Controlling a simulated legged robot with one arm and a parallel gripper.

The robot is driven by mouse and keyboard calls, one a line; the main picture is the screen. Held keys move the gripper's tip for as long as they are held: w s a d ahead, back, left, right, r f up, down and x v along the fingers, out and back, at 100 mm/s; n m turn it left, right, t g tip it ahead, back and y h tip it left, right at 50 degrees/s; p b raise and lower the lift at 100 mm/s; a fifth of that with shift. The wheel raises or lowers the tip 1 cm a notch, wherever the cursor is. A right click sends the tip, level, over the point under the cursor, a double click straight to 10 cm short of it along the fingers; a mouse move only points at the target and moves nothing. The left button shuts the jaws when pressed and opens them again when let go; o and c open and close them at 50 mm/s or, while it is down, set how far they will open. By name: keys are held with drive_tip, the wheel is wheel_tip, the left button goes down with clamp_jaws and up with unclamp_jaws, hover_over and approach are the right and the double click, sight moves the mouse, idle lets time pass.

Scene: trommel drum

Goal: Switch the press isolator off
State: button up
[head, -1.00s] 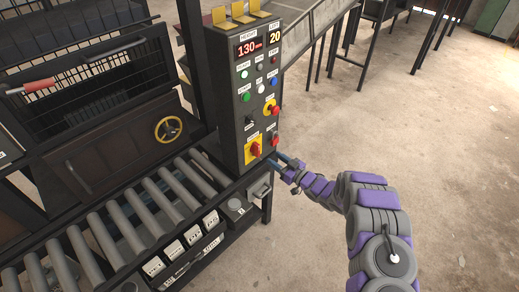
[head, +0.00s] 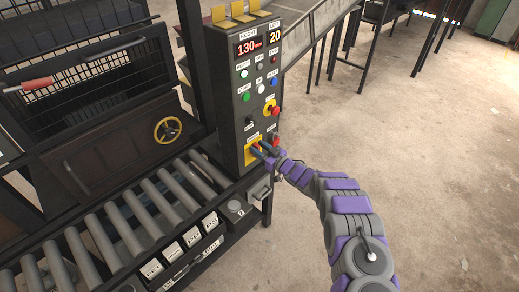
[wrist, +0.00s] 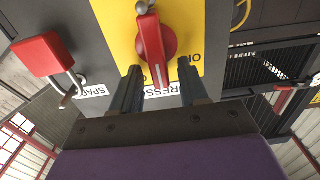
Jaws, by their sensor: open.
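The press isolator is a red rotary handle (wrist: 155,42) on a yellow plate (wrist: 197,28), seen upside down in the wrist view. A white line on the handle runs toward the gripper side, and an "ON" label is at the plate's right edge. In the head view the yellow plate (head: 250,155) is low on the control panel, and my gripper mostly hides the handle. My gripper (wrist: 160,85) is open, its fingers on either side of the handle's near end. It holds nothing, and I cannot tell whether a finger touches the handle.
A red padlock (wrist: 40,54) hangs beside the isolator at a "SPARE" label. It also shows in the head view (head: 275,140). The panel (head: 232,100) carries buttons and a red emergency stop (head: 274,111) above. A roller conveyor (head: 130,215) lies left. Floor at right is clear.

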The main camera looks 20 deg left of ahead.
sight(248, 153)
clamp_jaws()
drive_tip(key=shift+s+n, duration=0.1)
drive_tip(key=shift+n, duration=0.3)
drive_tip(key=shift+s+a+f+n+b, duration=0.2)
drive_tip(key=shift+s+f+n+b, duration=0.6)
drive_tip(key=shift+n, duration=2.05)
drive_tip(key=shift+s+a+f+n+b, duration=0.1)
drive_tip(key=shift+a+f+n+b, duration=0.15)
drive_tip(key=shift+n+b, duration=1.9)
drive_tip(key=shift+s+a+f+n+b, duration=0.15)
drive_tip(key=shift+s+f+n+b, duration=0.3)
drive_tip(key=shift+n, duration=3.15)
drive_tip(key=shift+f, duration=0.1)
